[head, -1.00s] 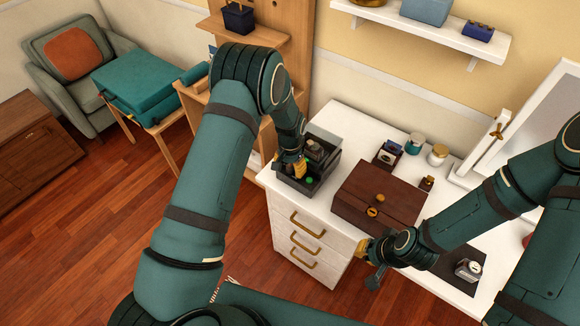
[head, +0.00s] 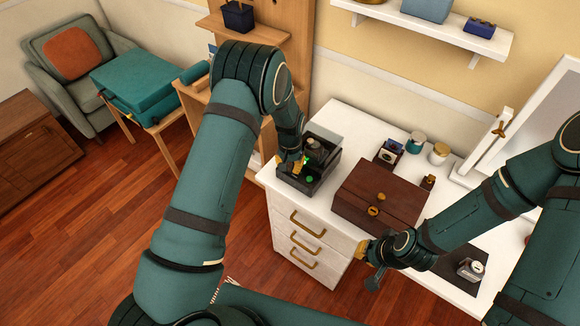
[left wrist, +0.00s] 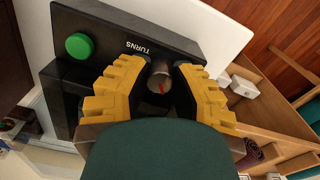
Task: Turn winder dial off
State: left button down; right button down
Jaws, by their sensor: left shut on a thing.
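The black watch winder box (head: 317,186) stands at the left end of the white dresser top. Its dial (left wrist: 160,80), a small grey knob with a red mark, shows in the left wrist view beside the label "TURNS". A green button (left wrist: 79,46) sits on the same black panel. My left gripper (head: 300,166) is down at the winder. In the left wrist view its yellow fingers (left wrist: 160,88) are closed around the dial, one on each side. My right gripper (head: 372,278) hangs in front of the dresser, away from the winder; its finger opening is unclear.
A brown wooden box (head: 380,195) stands right of the winder. Small jars (head: 438,154) and a watch holder (head: 387,152) sit behind it. A mirror (head: 525,140) stands at the right. A wooden shelf unit (head: 262,70) rises behind my left arm.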

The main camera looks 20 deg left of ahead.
dwell(0.3)
pick_arm(q)
jog(key=c, duration=0.7)
grip_release()
jog(key=shift+c, duration=0.2)
